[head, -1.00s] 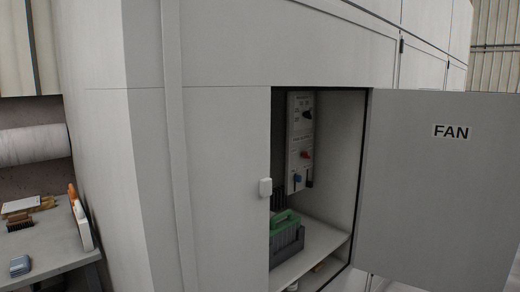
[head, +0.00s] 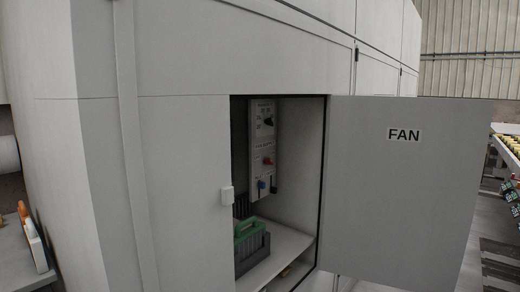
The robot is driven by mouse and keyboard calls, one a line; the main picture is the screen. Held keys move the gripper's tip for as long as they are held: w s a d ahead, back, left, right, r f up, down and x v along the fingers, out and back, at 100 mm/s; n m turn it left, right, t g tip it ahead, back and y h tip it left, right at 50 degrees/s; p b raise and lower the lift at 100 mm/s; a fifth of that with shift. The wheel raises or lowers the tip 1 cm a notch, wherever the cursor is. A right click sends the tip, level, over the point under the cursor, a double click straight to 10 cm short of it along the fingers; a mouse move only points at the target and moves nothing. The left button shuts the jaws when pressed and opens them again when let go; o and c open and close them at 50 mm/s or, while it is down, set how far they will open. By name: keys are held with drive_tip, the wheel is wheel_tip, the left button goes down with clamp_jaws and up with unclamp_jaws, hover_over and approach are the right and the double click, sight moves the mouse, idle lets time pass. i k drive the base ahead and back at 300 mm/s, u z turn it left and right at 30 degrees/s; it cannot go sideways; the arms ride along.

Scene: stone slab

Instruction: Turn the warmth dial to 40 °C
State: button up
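A narrow light-grey control panel (head: 264,150) is fixed inside an open cabinet in the head view. A black dial (head: 268,121) with small marks around it sits near its top; the marks are too small to read, so I cannot tell its setting or whether it is the warmth dial. Below it are a red knob (head: 267,161), a blue knob (head: 262,184) and a dark knob or lever (head: 273,184). My gripper is not in view.
The cabinet door (head: 405,190), labelled FAN, stands open to the right. A grey crate with a green handle (head: 250,229) sits on the shelf below the panel. A workbench (head: 15,265) is at far left. Open floor and racks of goods (head: 508,165) show at far right.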

sight(269, 121)
drive_tip(key=z, duration=0.9)
drive_tip(key=i, duration=2.5)
drive_tip(key=u, duration=1.25)
